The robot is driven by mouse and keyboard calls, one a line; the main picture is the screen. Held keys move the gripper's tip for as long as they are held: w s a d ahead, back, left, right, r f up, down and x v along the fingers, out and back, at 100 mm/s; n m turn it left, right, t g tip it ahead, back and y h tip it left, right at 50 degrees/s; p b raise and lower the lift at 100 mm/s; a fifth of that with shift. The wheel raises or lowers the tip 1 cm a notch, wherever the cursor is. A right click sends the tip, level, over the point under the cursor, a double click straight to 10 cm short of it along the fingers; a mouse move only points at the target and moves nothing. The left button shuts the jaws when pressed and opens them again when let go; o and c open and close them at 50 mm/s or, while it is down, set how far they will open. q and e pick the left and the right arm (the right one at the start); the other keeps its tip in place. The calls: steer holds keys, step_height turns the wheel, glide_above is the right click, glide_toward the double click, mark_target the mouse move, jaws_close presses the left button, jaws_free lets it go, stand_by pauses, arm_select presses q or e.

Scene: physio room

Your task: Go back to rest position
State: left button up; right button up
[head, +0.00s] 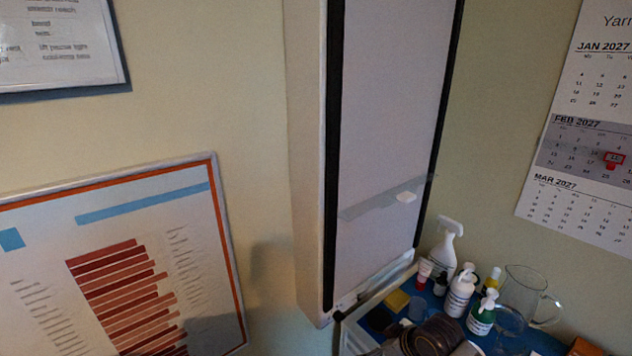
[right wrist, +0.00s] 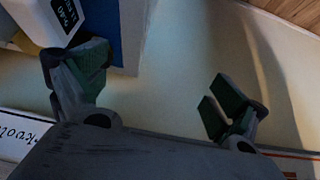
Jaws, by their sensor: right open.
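My right gripper (right wrist: 155,95) shows in the right wrist view with its two dark fingers spread wide apart. Nothing is held between them; a pale, plain surface shows through the gap. A white object with a dark label (right wrist: 62,14) is close to the left finger at the top left; I cannot tell whether they touch. I cannot make out either gripper in the head view, and my left gripper is not seen.
In the head view a blue-topped surface (head: 540,343) at the lower right is crowded with a white spray bottle (head: 442,250), pump bottles (head: 460,292), a clear jug (head: 520,295) and a dark brown item (head: 436,335). A tall panel (head: 390,120), a bar-chart poster (head: 120,270) and a calendar (head: 590,130) are on the walls.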

steer(key=s+d+f+m+g+h, duration=0.1)
steer(key=s+d+m+h, duration=0.15)
steer(key=s, duration=0.55)
steer(key=s+d+f+m+h, duration=0.1)
steer(key=s+d+m, duration=0.2)
steer(key=s, duration=0.5)
steer(key=s+f+g, duration=0.1)
steer(key=s+f, duration=0.1)
steer(key=f, duration=1.5)
steer(key=s+f+g, duration=0.1)
steer(key=s+f, duration=0.1)
steer(key=f, duration=1.5)
steer(key=s+d+f, duration=0.2)
steer(key=s+f, duration=0.7)
steer(key=s, duration=0.1)
steer(key=s+d+f, duration=0.2)
steer(key=s+f, duration=0.7)
steer(key=s, duration=0.2)
steer(key=shift+s+d+f+n+g, duration=0.2)
steer(key=shift+f+n+g, duration=0.05)
steer(key=shift+n+g, duration=0.2)
